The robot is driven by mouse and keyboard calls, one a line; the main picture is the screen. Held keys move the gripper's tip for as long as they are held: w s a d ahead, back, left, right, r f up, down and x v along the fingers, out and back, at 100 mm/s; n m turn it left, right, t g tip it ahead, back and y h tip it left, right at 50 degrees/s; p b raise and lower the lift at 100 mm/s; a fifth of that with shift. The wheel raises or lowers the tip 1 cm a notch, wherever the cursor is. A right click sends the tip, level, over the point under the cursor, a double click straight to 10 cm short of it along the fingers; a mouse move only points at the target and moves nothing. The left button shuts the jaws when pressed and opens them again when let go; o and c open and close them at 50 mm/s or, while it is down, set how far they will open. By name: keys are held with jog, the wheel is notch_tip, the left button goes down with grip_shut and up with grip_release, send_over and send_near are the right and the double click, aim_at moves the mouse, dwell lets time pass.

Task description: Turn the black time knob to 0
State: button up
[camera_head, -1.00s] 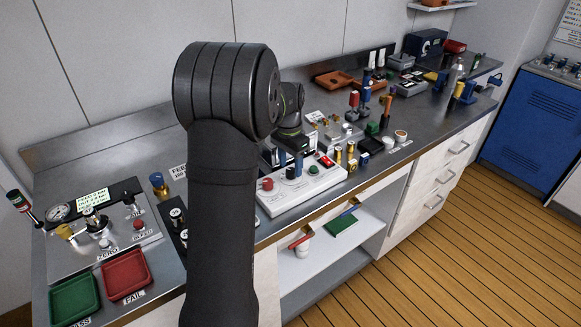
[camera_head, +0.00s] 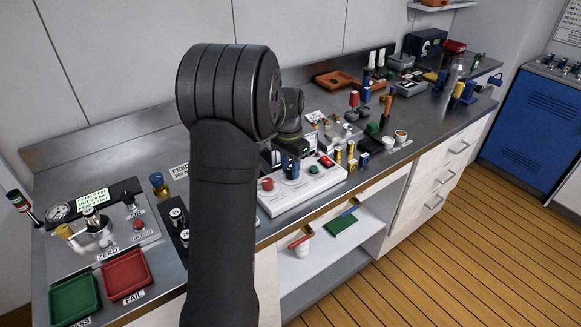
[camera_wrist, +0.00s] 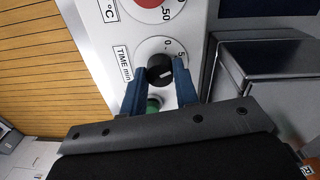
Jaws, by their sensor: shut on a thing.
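The black time knob (camera_wrist: 160,69) sits on the white panel in the wrist view, beside the label "TIME min" (camera_wrist: 123,63). The dial marks 0 and 5 show above and to the right of it. A short white line shows on the knob's face; I cannot tell exactly which mark it points to. My gripper (camera_wrist: 159,66) has its two blue fingers on either side of the knob, shut on it. In the head view my gripper (camera_head: 290,168) is down at the white control box (camera_head: 305,192), and its fingers mostly hide the knob.
A red knob (camera_head: 267,184) is left of the gripper and a green button (camera_head: 313,169) is right of it on the box. A dark machine (camera_wrist: 262,75) stands close by in the wrist view.

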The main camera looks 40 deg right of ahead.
aim_at(288, 170)
jog(key=shift+n, duration=0.3)
jog(key=n, duration=0.3)
jog(key=shift+n, duration=2.5)
jog(key=o, duration=1)
jog(key=shift+c, duration=0.2)
notch_tip(288, 170, up, 18)
jog(key=shift+w+a+f, duration=0.2)
jog(key=shift+a+f, duration=0.05)
jog(key=shift+a, duration=0.05)
